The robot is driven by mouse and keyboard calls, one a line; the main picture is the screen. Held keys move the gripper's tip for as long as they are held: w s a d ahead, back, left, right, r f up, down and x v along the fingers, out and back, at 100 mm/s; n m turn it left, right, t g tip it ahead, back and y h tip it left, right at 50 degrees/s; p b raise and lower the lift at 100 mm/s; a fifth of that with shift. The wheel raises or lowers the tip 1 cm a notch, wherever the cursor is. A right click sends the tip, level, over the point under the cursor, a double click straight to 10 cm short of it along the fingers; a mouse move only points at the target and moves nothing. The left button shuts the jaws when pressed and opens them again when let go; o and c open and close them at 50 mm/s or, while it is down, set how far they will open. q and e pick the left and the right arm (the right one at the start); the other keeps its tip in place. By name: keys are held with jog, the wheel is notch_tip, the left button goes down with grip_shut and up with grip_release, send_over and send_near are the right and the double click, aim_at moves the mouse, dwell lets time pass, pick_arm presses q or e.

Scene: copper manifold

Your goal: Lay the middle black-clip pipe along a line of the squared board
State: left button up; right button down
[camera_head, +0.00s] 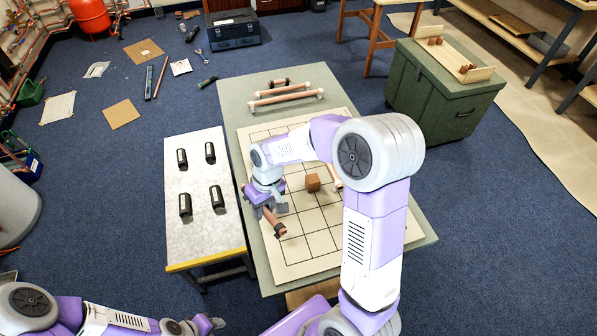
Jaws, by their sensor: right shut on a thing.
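My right gripper (268,208) is over the left part of the squared board (310,244), shut on a copper pipe (273,221). The pipe has a dark end at its lower right and slants across the ruled squares. I cannot tell whether it touches the board. Part of another pipe (335,177) shows beside my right arm, which hides the rest. My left gripper (208,323) is low at the left, away from the tables; its fingers are too small to read.
Pipes with pale clips (286,98) and a short dark-ended pipe (279,83) lie at the green table's far end. A green chest (440,108) with a wooden tray (453,62) stands at right.

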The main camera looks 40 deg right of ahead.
jog(key=d+f+n+g+h, duration=0.1)
jog(key=d+n+g, duration=0.1)
jog(key=d+n, duration=1.1)
jog(key=b, duration=0.5)
send_over(310, 212)
jog(key=shift+h, duration=0.3)
jog(key=f, duration=0.4)
jog(key=w+f, duration=0.1)
jog(key=f, duration=0.1)
jog(key=shift+d+f, duration=0.1)
jog(key=shift+d, duration=0.05)
jog(key=shift+f+b, duration=0.9)
jog(key=shift+f, duration=0.75)
jog(key=shift+f, duration=0.4)
jog(key=c, duration=0.8)
grip_release()
jog(key=shift+r, duration=0.2)
notch_tip(310, 212, up, 9)
jog(key=p, duration=0.7)
jog(key=shift+f, duration=0.15)
